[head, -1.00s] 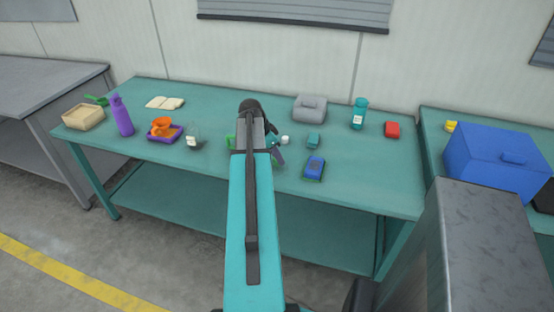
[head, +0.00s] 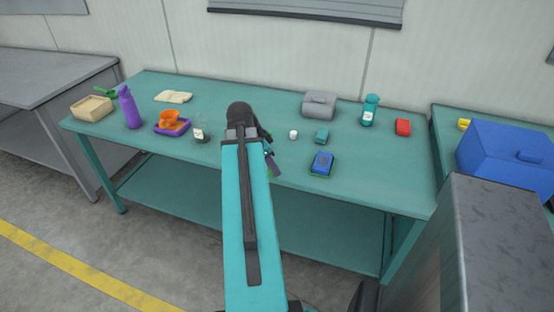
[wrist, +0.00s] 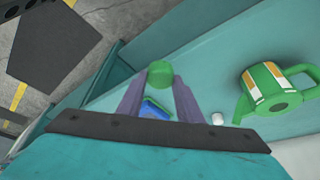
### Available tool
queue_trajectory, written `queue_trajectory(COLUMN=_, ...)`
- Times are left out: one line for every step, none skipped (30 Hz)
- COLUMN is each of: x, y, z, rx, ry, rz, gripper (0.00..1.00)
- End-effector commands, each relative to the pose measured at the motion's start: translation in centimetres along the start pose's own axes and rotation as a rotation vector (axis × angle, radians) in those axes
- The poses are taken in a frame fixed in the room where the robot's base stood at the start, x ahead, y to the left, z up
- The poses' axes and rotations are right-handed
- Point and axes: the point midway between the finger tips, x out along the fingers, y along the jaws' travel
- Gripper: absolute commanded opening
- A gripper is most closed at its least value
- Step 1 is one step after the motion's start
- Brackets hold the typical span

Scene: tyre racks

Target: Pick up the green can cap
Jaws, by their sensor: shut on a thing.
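The green can cap (wrist: 159,69) is a small green round piece between the tips of my gripper's two purple fingers in the wrist view. My gripper (wrist: 159,84) is shut on it. In the head view my gripper (head: 273,166) shows only partly beyond my arm, over the front part of the teal table, and the cap is hard to make out. A green watering can (wrist: 270,88) with orange and white stripes lies to the right in the wrist view, apart from the fingers. My arm hides most of it in the head view.
A purple bottle (head: 129,107) stands left.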

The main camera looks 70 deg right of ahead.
Motion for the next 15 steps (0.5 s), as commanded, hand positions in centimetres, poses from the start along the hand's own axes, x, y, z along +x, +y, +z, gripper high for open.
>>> queue_trajectory(x=-0.2, y=0.7, z=0.6, rx=-0.001, ry=0.001, rz=-0.002, gripper=0.11)
queue_trajectory(x=-0.4, y=0.9, z=0.9, rx=-0.001, ry=0.0, rz=-0.001, gripper=0.11)
queue_trajectory(x=-0.5, y=1.2, z=1.1, rx=0.0, ry=0.0, rz=-0.001, gripper=0.11)
queue_trajectory(x=-0.6, y=1.4, z=1.4, rx=0.0, ry=0.0, rz=-0.001, gripper=0.11)
queue_trajectory(x=-0.7, y=1.6, z=1.6, rx=0.001, ry=0.001, rz=-0.002, gripper=0.11)
queue_trajectory(x=-0.8, y=1.8, z=1.9, rx=0.001, ry=0.001, rz=-0.002, gripper=0.11)
queue_trajectory(x=-0.9, y=2.0, z=2.0, rx=0.001, ry=0.001, rz=-0.001, gripper=0.11)
queue_trajectory(x=-1.0, y=2.1, z=2.2, rx=0.001, ry=0.0, rz=-0.001, gripper=0.11)
queue_trajectory(x=-1.1, y=2.3, z=2.3, rx=0.0, ry=0.0, rz=-0.001, gripper=0.11)
queue_trajectory(x=-1.2, y=2.4, z=2.4, rx=0.0, ry=0.0, rz=0.0, gripper=0.11)
queue_trajectory(x=-1.3, y=2.4, z=2.5, rx=0.0, ry=0.0, rz=0.001, gripper=0.11)
queue_trajectory(x=-1.4, y=2.4, z=2.5, rx=0.0, ry=-0.001, rz=0.003, gripper=0.11)
queue_trajectory(x=-1.4, y=2.4, z=2.6, rx=0.0, ry=-0.001, rz=0.004, gripper=0.11)
queue_trajectory(x=-1.5, y=2.4, z=2.6, rx=0.0, ry=-0.002, rz=0.005, gripper=0.11)
queue_trajectory(x=-1.5, y=2.3, z=2.6, rx=0.0, ry=-0.002, rz=0.006, gripper=0.11)
